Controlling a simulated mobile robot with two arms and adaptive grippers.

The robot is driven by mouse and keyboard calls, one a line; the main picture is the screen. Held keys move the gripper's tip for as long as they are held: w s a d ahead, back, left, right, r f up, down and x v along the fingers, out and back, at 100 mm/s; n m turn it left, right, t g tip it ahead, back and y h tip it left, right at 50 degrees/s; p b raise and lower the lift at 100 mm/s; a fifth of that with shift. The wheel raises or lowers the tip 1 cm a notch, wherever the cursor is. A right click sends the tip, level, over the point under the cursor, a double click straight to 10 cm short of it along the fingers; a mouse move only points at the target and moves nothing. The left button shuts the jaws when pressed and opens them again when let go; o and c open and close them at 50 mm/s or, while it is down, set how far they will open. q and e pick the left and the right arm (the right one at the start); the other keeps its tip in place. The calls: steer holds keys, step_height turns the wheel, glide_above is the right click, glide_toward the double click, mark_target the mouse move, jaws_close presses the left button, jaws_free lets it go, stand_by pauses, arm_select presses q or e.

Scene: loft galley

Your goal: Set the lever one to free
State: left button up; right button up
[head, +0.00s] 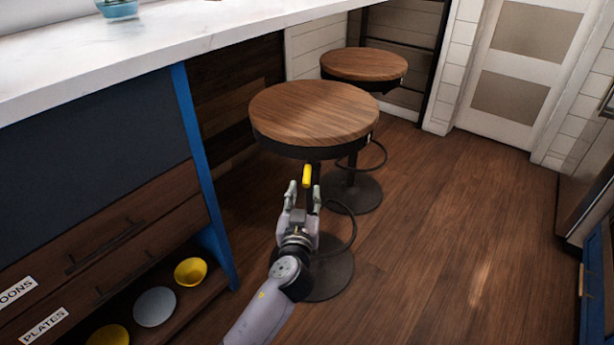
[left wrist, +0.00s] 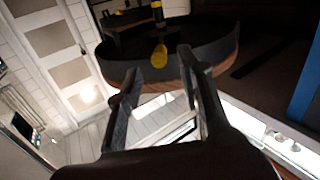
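A lever with a yellow end (head: 307,176) sticks out from under the round wooden seat of the nearer stool (head: 314,112). In the left wrist view the yellow end (left wrist: 159,55) hangs from a dark stem below the dark underside of the seat. My left gripper (head: 303,190) is open and empty below the seat, its fingers pointing at the lever. In the left wrist view its fingertips (left wrist: 158,72) lie on either side of the line to the yellow end, which shows just beyond them. I cannot tell whether they touch. My right gripper is not in view.
A second stool (head: 364,66) stands behind the first. A white counter (head: 150,45) with drawers and an open shelf of bowls (head: 190,271) is on the left. A foot ring (head: 350,232) surrounds the nearer stool's post. The wooden floor (head: 450,240) on the right is clear.

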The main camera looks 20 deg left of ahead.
mark_target(307, 174)
arm_select(q)
steer(key=x, duration=0.6)
steer(key=shift+w, duration=0.4)
steer(key=shift+c, duration=0.5)
jaws_close()
